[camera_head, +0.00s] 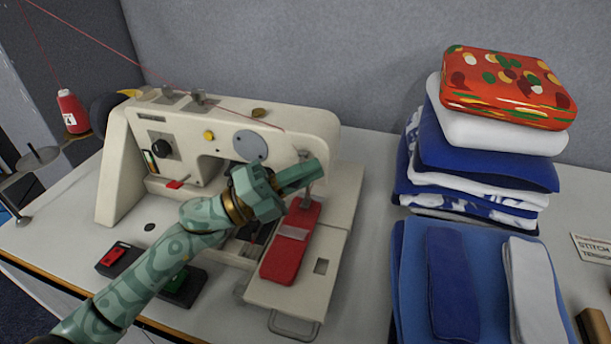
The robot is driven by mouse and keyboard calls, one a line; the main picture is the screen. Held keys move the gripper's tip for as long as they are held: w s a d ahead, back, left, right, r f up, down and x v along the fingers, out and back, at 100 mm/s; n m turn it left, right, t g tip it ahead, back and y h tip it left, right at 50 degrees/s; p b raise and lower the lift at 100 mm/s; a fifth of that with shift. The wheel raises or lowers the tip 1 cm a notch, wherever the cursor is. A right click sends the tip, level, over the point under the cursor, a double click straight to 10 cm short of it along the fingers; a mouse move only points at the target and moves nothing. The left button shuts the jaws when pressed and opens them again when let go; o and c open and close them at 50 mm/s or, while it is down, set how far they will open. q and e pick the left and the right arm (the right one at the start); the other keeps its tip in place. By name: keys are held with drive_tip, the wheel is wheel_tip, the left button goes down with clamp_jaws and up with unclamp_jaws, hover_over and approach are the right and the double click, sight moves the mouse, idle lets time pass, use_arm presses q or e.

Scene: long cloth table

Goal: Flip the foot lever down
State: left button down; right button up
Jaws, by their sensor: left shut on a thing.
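The cream sewing machine (265,118) stands on the table with its head end to the right. My left gripper (304,176) reaches across the front of the machine to the needle end of the head, above the red piece (284,258) on the bed. Its fingers are shut on the foot lever, which they hide almost wholly, so I cannot tell whether the lever is up or down. My right gripper is not in view.
A red thread spool (72,112) stands at the left. Red and green buttons on a dark box (116,254) lie below my left arm.

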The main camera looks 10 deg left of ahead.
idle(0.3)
use_arm(q)
drive_tip(key=c, duration=1.5)
unclamp_jaws()
drive_tip(key=v, duration=0.7)
drive_tip(key=shift+a, duration=0.3)
drive_tip(key=shift+s+f, duration=0.1)
drive_tip(key=shift+s, duration=0.05)
